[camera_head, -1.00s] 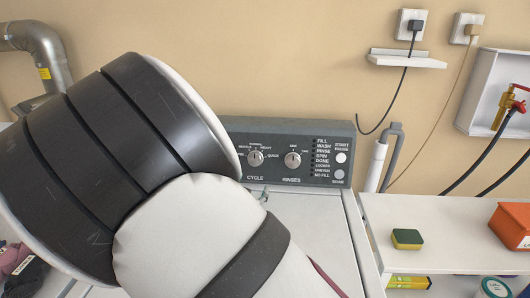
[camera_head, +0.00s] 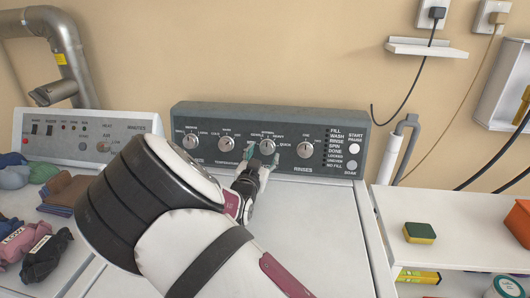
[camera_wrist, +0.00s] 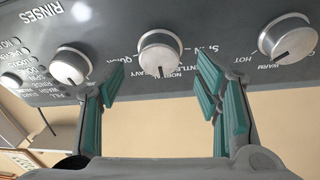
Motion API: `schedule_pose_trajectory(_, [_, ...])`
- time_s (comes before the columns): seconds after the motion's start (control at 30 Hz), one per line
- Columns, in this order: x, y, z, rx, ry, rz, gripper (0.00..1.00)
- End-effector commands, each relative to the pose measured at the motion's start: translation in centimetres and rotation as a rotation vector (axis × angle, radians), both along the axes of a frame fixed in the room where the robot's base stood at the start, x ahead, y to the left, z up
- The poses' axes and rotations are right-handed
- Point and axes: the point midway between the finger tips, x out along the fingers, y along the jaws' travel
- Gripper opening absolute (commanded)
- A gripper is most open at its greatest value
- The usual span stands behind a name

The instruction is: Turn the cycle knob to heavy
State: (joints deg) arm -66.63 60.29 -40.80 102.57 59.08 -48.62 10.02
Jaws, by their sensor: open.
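The cycle knob (camera_head: 267,147) is a round silver dial on the grey washer panel, third from the left, with GENTLE, NORMAL, HEAVY and QUICK printed around it. My gripper (camera_head: 261,163) is just in front of and slightly below it, hiding its CYCLE label. In the wrist view, which is upside down, the cycle knob (camera_wrist: 160,53) lies between the directions of the two teal-padded fingers. My gripper (camera_wrist: 160,82) is open and empty, one finger to each side, with no clear contact.
The rinses knob (camera_head: 304,150) stands close on the right, the temperature knob (camera_head: 226,144) on the left. The start button (camera_head: 355,147) is further right. A dryer panel (camera_head: 85,132) and folded clothes (camera_head: 65,190) are left. A sponge (camera_head: 419,233) lies on the right shelf.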

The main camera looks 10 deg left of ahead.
Motion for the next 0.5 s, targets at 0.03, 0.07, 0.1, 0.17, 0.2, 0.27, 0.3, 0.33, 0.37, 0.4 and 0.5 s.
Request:
schedule_pose_trajectory(0.03, [0.8,-0.2,0.0,0.0,-0.001,-0.002,0.58])
schedule_pose_trajectory(0.07, [1.2,-0.2,0.0,0.0,0.0,-0.001,0.58])
schedule_pose_trajectory(0.1, [1.6,-0.3,-0.1,0.0,-0.001,-0.001,0.58])
schedule_pose_trajectory(0.17, [2.1,-0.3,-0.1,0.0,0.0,-0.001,0.58])
schedule_pose_trajectory(0.2, [2.4,-0.4,0.0,0.001,0.001,-0.001,0.58])
schedule_pose_trajectory(0.27, [2.7,-0.4,0.0,0.0,0.001,-0.001,0.58])
schedule_pose_trajectory(0.3, [2.9,-0.4,0.0,0.0,0.001,-0.001,0.58])
schedule_pose_trajectory(0.33, [2.9,-0.4,0.0,0.0,0.001,-0.001,0.58])
schedule_pose_trajectory(0.37, [3.0,-0.4,0.0,0.0,0.001,-0.001,0.58])
schedule_pose_trajectory(0.4, [3.0,-0.4,0.0,0.0,0.001,0.0,0.58])
schedule_pose_trajectory(0.5, [3.0,-0.4,0.0,0.0,0.001,0.0,0.58])
